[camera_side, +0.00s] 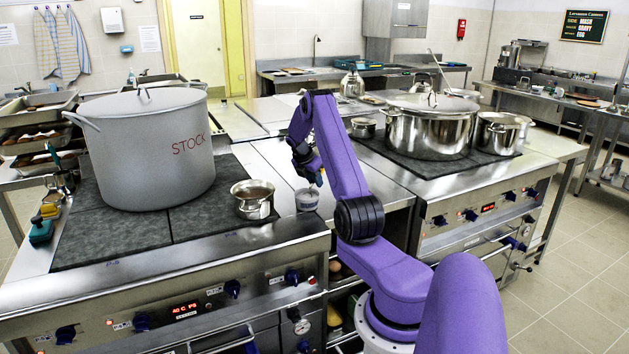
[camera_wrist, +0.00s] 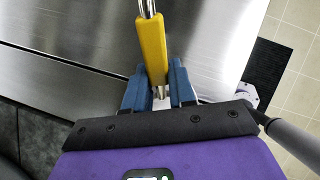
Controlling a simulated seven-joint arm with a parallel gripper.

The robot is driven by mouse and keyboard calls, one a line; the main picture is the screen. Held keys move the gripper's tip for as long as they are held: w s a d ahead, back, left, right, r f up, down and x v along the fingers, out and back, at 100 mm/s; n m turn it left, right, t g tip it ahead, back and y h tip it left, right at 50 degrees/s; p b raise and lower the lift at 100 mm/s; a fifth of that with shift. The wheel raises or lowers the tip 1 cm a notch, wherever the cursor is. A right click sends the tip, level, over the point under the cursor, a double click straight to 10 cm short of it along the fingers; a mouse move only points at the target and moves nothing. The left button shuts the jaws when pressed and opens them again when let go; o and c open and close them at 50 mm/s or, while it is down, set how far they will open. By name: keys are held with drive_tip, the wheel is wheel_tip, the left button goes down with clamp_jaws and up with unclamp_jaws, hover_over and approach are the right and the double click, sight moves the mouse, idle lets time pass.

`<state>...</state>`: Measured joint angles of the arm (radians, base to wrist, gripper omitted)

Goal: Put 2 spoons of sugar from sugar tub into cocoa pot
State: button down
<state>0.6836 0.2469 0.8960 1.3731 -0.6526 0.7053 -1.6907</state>
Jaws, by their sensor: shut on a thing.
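My gripper (camera_wrist: 160,88) has blue fingers shut on the yellow handle (camera_wrist: 153,48) of a metal spoon in the wrist view. The spoon's shaft leaves the top edge, so its bowl is out of that view. In the side view my gripper (camera_side: 314,178) is low, just above a small pale tub (camera_side: 307,201), probably the sugar tub; its contents cannot be made out. The spoon's bowl cannot be made out there. A small steel pot with brown liquid (camera_side: 253,204), likely the cocoa pot, stands on the dark hob left of the tub.
A large grey pot marked STOCK (camera_side: 152,150) stands on the left hob behind the small pot. A lidded steel pot (camera_side: 430,130) stands on the right hob. Bare steel counter (camera_side: 272,170) lies around the tub. Stacked trays (camera_side: 35,140) are at far left.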

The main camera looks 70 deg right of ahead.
drive_tip(key=shift+w+a, duration=0.25)
drive_tip(key=shift+a, duration=0.3)
idle(0.6)
drive_tip(key=shift+r, duration=0.1)
drive_tip(key=shift+s+d+r, duration=0.1)
drive_tip(key=shift+d+r, duration=0.2)
drive_tip(key=shift+r, duration=0.55)
drive_tip(key=shift+s+d+r, duration=0.1)
drive_tip(key=shift+d+r, duration=0.15)
drive_tip(key=shift+r, duration=0.6)
drive_tip(key=shift+s+d+r, duration=0.1)
drive_tip(key=shift+r, duration=0.1)
drive_tip(key=y, duration=0.2)
drive_tip(key=d+t+y, duration=0.1)
drive_tip(key=shift+s+d+t+y, duration=0.3)
drive_tip(key=shift+s+y, duration=0.05)
drive_tip(key=shift+y, duration=0.05)
drive_tip(key=shift+s+d+r+t+y, duration=0.1)
drive_tip(key=shift+d+t+y, duration=0.15)
drive_tip(key=shift+y, duration=0.35)
drive_tip(key=shift+s+d+t+y, duration=0.15)
drive_tip(key=shift+t+y, duration=0.2)
drive_tip(key=shift+y, duration=0.25)
drive_tip(key=shift+w, duration=0.1)
drive_tip(key=shift+r, duration=0.15)
